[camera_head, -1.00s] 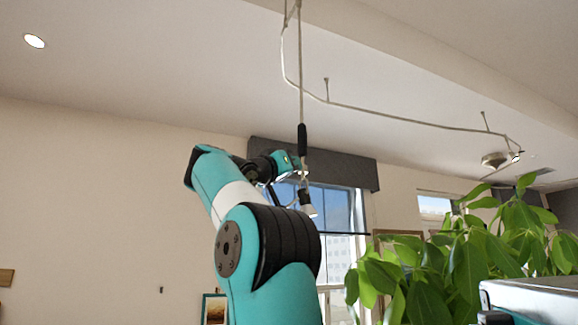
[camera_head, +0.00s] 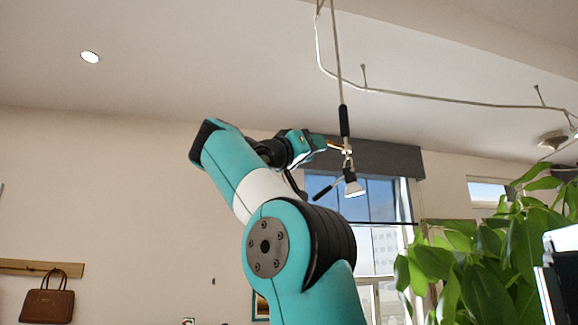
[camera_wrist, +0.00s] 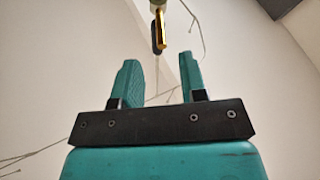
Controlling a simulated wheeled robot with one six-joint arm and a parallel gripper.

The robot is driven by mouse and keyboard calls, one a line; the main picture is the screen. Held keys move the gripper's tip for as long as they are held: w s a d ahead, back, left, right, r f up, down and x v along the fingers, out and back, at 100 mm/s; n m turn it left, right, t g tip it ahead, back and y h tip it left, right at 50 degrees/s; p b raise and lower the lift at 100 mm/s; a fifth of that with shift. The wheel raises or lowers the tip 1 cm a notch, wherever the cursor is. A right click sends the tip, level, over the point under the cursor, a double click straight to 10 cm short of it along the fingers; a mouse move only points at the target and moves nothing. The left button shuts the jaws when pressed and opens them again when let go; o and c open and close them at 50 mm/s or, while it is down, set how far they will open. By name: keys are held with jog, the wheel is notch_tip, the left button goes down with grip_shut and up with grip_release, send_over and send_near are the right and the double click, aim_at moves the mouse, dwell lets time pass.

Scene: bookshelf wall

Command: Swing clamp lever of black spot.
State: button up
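A spot lamp (camera_head: 354,187) with a pale head hangs from a thin rod with a black sleeve (camera_head: 344,121) in the head view. A black bar (camera_head: 323,192) juts down-left beside the lamp head. A thin brass-coloured lever (camera_head: 335,145) shows at the joint above the lamp, close to my gripper (camera_head: 316,143). In the wrist view my gripper (camera_wrist: 158,65) is open, with two teal fingers apart. The brass lever (camera_wrist: 159,30) appears beyond the fingertips, roughly in line with the gap. No contact can be made out.
A curved ceiling rail (camera_head: 440,97) runs above and to the right. A leafy plant (camera_head: 485,265) stands at lower right. A window (camera_head: 370,215) with a dark blind (camera_head: 385,158) lies behind the lamp. A brown handbag (camera_head: 47,303) hangs on the left wall.

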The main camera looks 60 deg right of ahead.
jog(key=b+v, duration=0.4)
jog(key=v, duration=0.4)
jog(key=shift+w+b, duration=0.15)
jog(key=shift+b, duration=0.15)
